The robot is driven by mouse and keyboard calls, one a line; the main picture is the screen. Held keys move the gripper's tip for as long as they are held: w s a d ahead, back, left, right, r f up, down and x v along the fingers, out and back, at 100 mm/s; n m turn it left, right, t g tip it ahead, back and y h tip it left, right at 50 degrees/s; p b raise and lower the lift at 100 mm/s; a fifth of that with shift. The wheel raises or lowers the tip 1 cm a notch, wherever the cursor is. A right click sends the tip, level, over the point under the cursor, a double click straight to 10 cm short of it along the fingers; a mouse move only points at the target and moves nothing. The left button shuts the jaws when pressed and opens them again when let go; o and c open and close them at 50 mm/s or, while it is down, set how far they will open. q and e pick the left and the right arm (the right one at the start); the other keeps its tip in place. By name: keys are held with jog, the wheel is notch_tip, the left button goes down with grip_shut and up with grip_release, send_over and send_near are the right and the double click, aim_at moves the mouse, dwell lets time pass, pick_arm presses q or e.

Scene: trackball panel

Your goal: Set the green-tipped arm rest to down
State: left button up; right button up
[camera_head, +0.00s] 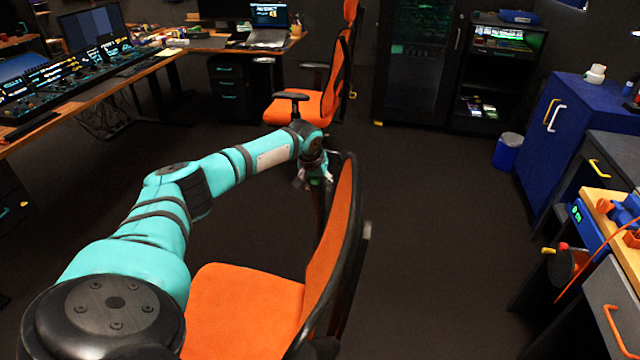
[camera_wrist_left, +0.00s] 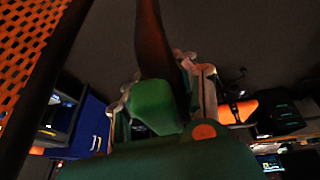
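The orange chair (camera_head: 250,300) stands in front of me, its back (camera_head: 335,235) on the right of the seat. The green-tipped arm rest (camera_head: 316,182) is at the chair's far side, beside the back; most of it is hidden. In the left wrist view its green tip (camera_wrist_left: 155,106) and dark bar (camera_wrist_left: 155,45) show close up. My left gripper (camera_head: 314,181) is at the tip, with one finger on each side of it (camera_wrist_left: 165,90). Whether the fingers press on it, I cannot tell. My right gripper is not in view.
A second orange chair (camera_head: 300,106) stands farther back by the desk (camera_head: 150,65). A blue cabinet (camera_head: 560,120) and a workbench (camera_head: 625,255) line the right side. The dark floor between the near chair and the right side is clear.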

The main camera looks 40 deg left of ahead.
pick_arm(q)
grip_shut()
jog(key=shift+s+a, duration=0.1)
